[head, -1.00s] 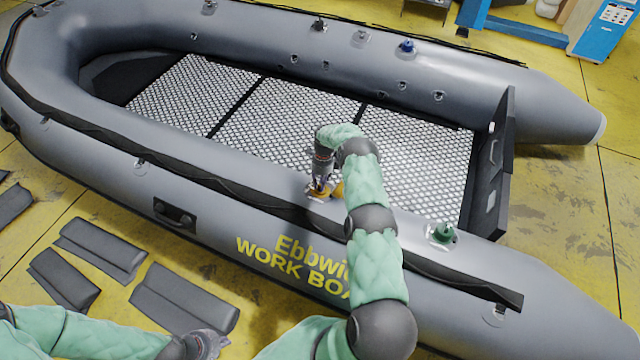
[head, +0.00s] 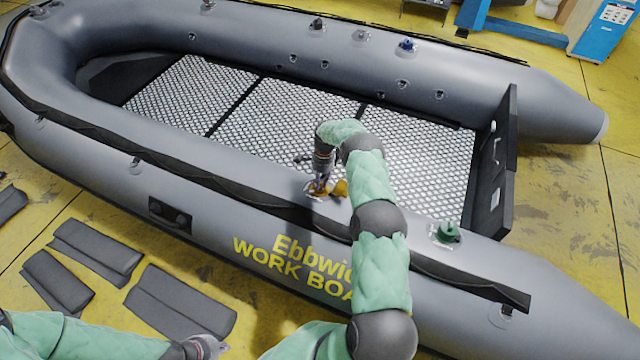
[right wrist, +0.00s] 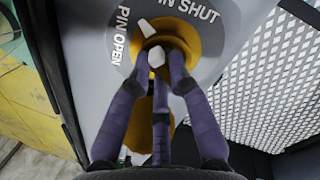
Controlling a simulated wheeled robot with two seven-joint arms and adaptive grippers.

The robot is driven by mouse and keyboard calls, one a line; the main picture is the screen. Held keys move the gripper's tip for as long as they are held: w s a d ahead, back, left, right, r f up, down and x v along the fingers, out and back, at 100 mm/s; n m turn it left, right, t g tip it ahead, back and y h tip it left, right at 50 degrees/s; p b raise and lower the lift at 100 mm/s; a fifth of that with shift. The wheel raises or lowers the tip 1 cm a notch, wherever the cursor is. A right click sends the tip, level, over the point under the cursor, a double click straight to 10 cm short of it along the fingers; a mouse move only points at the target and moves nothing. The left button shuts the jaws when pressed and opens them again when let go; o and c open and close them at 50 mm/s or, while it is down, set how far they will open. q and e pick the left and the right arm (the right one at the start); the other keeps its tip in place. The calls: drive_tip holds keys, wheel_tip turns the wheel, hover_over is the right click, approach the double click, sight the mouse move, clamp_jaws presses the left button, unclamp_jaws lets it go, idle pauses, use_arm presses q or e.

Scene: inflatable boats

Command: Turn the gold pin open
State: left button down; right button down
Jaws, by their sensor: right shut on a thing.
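The gold valve (head: 317,195) sits on the near grey tube of the boat. In the right wrist view its gold body (right wrist: 181,38) lies inside a grey ring printed "PIN OPEN" at left and "PIN SHUT" at top. A white mark (right wrist: 147,28) on the gold points up and left, between the two labels. My right gripper (head: 319,188) reaches down onto the valve, its purple fingers (right wrist: 158,65) closed around the pale-topped pin (right wrist: 156,57) at the centre. The fingers partly hide the valve. My left gripper (head: 207,347) is at the bottom edge, away from the boat; its fingers are unclear.
A gold cap (head: 341,187) hangs beside the valve. A green valve (head: 446,233) is farther right on the same tube and a blue one (head: 407,45) is on the far tube. Dark grey pads (head: 180,300) lie on the yellow floor.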

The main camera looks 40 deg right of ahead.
drive_tip(key=n, duration=0.3)
drive_tip(key=shift+d+n, duration=0.1)
drive_tip(key=shift+n, duration=2.2)
drive_tip(key=shift+d, duration=0.1)
drive_tip(key=c, duration=1.1)
unclamp_jaws()
drive_tip(key=shift+c, duration=0.2)
drive_tip(key=shift+s, duration=0.1)
wheel_tip(320, 180, up, 12)
drive_tip(key=w+d, duration=0.1)
drive_tip(key=d, duration=0.1)
drive_tip(key=shift+f, duration=0.15)
